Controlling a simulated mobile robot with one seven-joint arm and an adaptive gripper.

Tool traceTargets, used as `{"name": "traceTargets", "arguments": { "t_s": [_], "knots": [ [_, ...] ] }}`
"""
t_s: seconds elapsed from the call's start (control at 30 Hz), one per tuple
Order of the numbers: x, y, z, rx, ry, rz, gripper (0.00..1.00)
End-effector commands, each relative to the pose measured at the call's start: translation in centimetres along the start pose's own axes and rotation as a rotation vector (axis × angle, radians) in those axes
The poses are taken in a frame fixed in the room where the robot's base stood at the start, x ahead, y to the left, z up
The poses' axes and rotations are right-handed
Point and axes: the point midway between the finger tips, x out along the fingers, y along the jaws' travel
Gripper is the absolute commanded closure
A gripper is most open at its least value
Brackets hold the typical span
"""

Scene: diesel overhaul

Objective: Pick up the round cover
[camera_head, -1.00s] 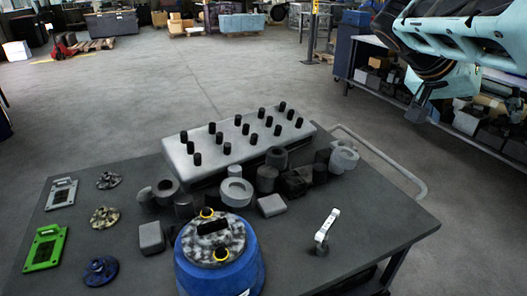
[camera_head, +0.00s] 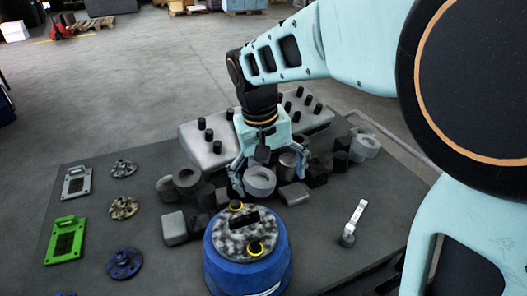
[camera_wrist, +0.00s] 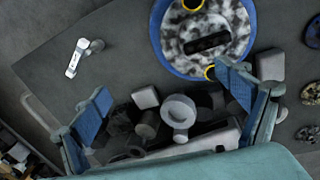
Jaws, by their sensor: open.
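A blue drum (camera_head: 246,267) stands at the table's front, with a round mottled grey top (camera_head: 243,231) that has a dark slot and two yellow rings. The top also shows at the upper edge of the wrist view (camera_wrist: 207,40). Three small round flanged covers lie at the left: grey (camera_head: 123,168), mottled (camera_head: 123,207) and blue (camera_head: 125,262). My gripper (camera_head: 266,180) is open, pointing down over the cluster of grey parts behind the drum. In the wrist view its fingers (camera_wrist: 163,84) are apart, with a grey ring part (camera_wrist: 180,112) below. I see nothing held.
A grey block with black pegs (camera_head: 205,148) lies behind the cluster. A light lever (camera_head: 355,218) stands at the right. A green plate (camera_head: 66,241) and a grey plate (camera_head: 76,183) lie at the far left.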

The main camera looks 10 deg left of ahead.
Motion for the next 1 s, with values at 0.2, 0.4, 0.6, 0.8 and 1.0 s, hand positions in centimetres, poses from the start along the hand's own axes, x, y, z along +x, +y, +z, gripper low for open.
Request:
{"name": "traceTargets", "arguments": {
  "t_s": [0.2, 0.4, 0.6, 0.8, 1.0],
  "knots": [
    [1.0, -6.5, 1.2, -0.132, -0.036, -0.137, 0.08],
    [3.9, -7.4, 1.5, -0.145, -0.042, -0.149, 0.08],
    [6.2, -7.7, 1.5, -0.143, -0.038, -0.148, 0.08],
    [8.1, -7.7, 1.3, -0.142, -0.041, -0.147, 0.08],
    [10.9, -8.0, 1.1, -0.142, -0.040, -0.147, 0.08]
  ]
}}
